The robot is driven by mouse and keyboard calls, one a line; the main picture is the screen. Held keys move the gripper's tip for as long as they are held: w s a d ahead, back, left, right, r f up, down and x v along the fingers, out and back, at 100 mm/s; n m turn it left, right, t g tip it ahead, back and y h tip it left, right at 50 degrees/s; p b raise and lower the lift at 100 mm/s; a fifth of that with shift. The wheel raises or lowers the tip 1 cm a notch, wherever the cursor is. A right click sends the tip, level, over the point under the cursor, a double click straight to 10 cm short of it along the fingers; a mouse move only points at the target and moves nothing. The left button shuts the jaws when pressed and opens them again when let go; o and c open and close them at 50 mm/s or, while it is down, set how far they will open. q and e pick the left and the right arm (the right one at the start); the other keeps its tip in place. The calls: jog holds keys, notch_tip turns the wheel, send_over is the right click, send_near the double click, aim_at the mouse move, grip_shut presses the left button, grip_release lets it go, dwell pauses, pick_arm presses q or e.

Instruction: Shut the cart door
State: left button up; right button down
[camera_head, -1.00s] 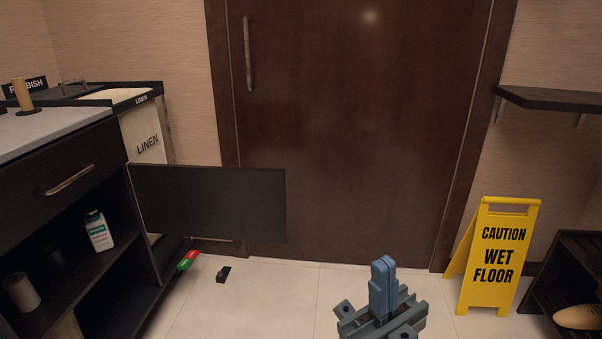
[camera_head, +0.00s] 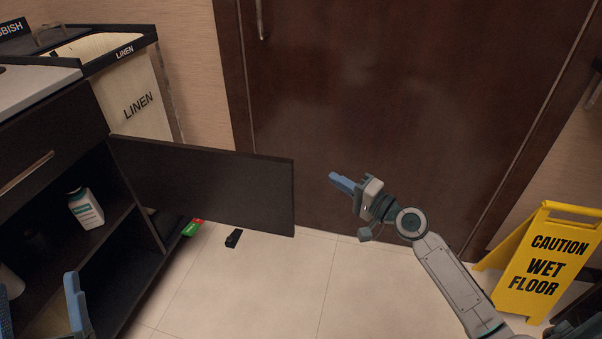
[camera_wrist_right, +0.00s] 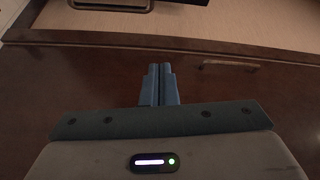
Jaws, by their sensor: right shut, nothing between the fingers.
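The cart door (camera_head: 205,183) is a dark flat panel. It stands open, sticking out to the right from the dark cart (camera_head: 50,125) at the left of the head view. My right gripper (camera_head: 334,180) is shut and empty, to the right of the door's free edge and apart from it in the picture. Its closed blue fingers also show in the right wrist view (camera_wrist_right: 159,72). My left gripper (camera_head: 40,305) is at the bottom left corner, with two blue fingers wide apart in front of the cart's open shelves; it is partly cut off.
A white bottle (camera_head: 86,209) stands on the cart's shelf. A linen bin (camera_head: 140,105) is behind the door's hinge side. A small black object (camera_head: 233,238) lies on the tiled floor. A yellow wet floor sign (camera_head: 545,262) stands at the right. A large brown room door (camera_head: 390,100) is behind.

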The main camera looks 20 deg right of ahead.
pick_arm(q)
notch_tip(320, 180, down, 6)
jog(key=w+n+g+p, duration=0.1)
jog(key=w+g, duration=0.1)
jog(key=g, duration=0.1)
jog(key=shift+r+g+y, duration=0.15)
jog(key=shift+g+y, duration=0.25)
pick_arm(e)
jog(key=w+a+g+y, duration=0.1)
jog(key=w+a, duration=0.3)
jog(key=a, duration=0.4)
jog(key=shift+w+a+f+m+g+y, duration=0.2)
jog(key=shift+f+m+g+y, duration=0.1)
jog(key=shift+g+y, duration=0.15)
jog(key=shift+s, duration=0.1)
